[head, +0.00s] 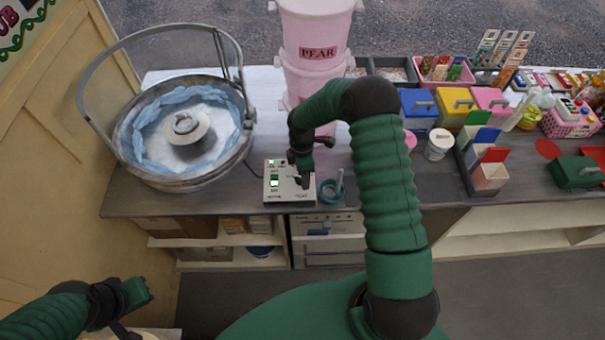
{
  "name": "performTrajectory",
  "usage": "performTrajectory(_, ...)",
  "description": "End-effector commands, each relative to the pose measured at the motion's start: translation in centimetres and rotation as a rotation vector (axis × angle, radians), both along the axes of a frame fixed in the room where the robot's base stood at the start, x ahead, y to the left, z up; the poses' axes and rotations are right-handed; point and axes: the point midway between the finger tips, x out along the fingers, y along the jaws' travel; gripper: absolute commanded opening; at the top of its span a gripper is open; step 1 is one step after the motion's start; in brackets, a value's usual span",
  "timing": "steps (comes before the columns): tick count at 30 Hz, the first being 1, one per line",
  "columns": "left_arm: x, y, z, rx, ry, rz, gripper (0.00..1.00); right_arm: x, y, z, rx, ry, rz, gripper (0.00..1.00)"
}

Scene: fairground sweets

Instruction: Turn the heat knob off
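The control box (278,190) is a pale panel on the counter beside the cotton candy machine (185,135). It has green-lit switches (274,181) on its left half and small lettering along its front edge. My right gripper (305,181) points down at the right half of the box, over where the heat knob appears to be. The gripper hides the knob, so its setting and any contact cannot be seen. Whether its fingers are closed is too small to tell. My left gripper (138,306) is low at the left, away from the counter, and its finger gap is unclear.
A teal ring-shaped holder (331,192) with an upright handle stands just right of the box. Pink stacked buckets (315,45) stand behind it. Coloured bins (455,106) and a white tub (438,145) fill the right.

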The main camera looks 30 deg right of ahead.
Motion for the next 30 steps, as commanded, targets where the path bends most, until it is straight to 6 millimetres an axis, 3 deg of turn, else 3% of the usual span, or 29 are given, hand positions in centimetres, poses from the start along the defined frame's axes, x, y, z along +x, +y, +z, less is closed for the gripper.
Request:
performTrajectory(7,0.0,0.0,-0.4,0.000,0.000,0.000,0.00,0.2,0.1,1.4,0.001,-0.003,0.000,0.55)
performTrajectory(21,0.0,0.0,-2.3,0.000,0.000,0.000,0.00,0.8,-0.6,14.0,0.001,-0.004,-0.001,0.55)
performTrajectory(25,0.0,0.0,-2.4,0.000,0.000,0.000,0.00,0.9,-0.7,15.9,0.002,-0.002,-0.001,0.55)
performTrajectory(30,0.0,0.0,-2.4,0.000,0.000,0.000,0.00,0.8,-0.7,16.7,0.003,0.000,0.000,0.55)
